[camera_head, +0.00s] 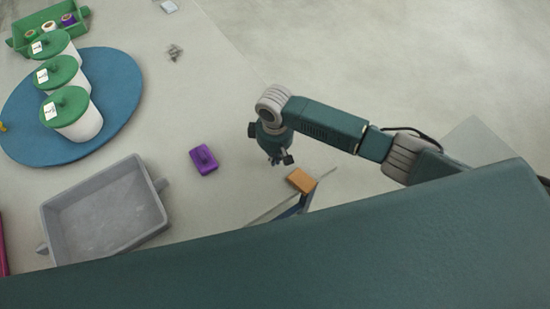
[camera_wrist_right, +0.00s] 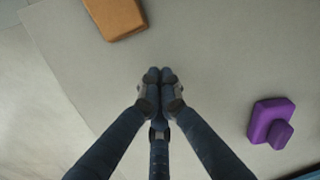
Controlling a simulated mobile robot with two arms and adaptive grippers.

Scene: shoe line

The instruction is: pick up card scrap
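My right gripper (camera_head: 281,160) is over the table near its right edge. In the right wrist view its fingers (camera_wrist_right: 160,75) are together at the tips with nothing between them. No piece is clearly recognisable as card scrap. A small grey crumpled piece (camera_head: 175,52) lies at the back of the table, too small to identify. An orange-brown block (camera_head: 300,181) lies near the table's right edge, beside and apart from the gripper; it also shows at the top of the right wrist view (camera_wrist_right: 115,16). My left gripper is not in view.
A purple block with a raised knob (camera_head: 204,160) lies left of the gripper. A grey tray (camera_head: 158,205) stands at front left. Green-lidded white pots stand on a blue round mat (camera_head: 122,85); a green bin (camera_head: 22,43) is behind.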

